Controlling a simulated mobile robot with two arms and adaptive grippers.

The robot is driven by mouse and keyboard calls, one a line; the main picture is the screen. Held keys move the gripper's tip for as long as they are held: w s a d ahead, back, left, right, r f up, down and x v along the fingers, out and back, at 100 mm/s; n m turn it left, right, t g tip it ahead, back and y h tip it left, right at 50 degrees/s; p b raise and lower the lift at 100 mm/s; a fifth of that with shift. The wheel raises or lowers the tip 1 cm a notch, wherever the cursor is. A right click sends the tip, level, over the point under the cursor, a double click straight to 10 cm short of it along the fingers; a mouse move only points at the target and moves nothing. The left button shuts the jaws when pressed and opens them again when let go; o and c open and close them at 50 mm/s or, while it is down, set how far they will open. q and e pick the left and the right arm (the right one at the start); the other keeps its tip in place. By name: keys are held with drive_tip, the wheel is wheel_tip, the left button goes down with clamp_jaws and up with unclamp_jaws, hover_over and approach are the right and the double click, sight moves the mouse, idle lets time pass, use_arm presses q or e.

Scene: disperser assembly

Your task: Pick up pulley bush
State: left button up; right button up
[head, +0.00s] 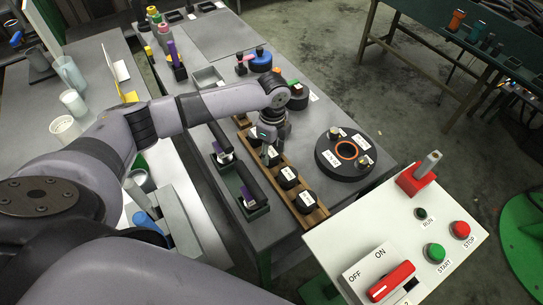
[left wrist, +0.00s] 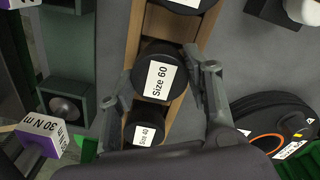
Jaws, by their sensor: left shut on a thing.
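A wooden rack (head: 316,217) on the grey table holds several black pulley bushes with white size labels. My left gripper (head: 272,142) is down at this rack from above. In the left wrist view its two fingers (left wrist: 158,85) stand on either side of the black bush labelled "Size 60" (left wrist: 160,80) and are shut on it. The bush shows over the rack; I cannot tell whether it is lifted. The bush labelled "Size 40" (left wrist: 146,133) sits below it in that view, partly hidden by the gripper. My right gripper is not in view.
A black round disc with an orange ring (head: 346,151) lies right of the rack. A white control panel (head: 400,245) with buttons is in front. Blue and black round parts (head: 260,63) stand behind.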

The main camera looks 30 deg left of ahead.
use_arm(q)
clamp_jaws()
drive_tip(key=shift+r, duration=0.1)
drive_tip(key=shift+w, duration=0.1)
idle(0.3)
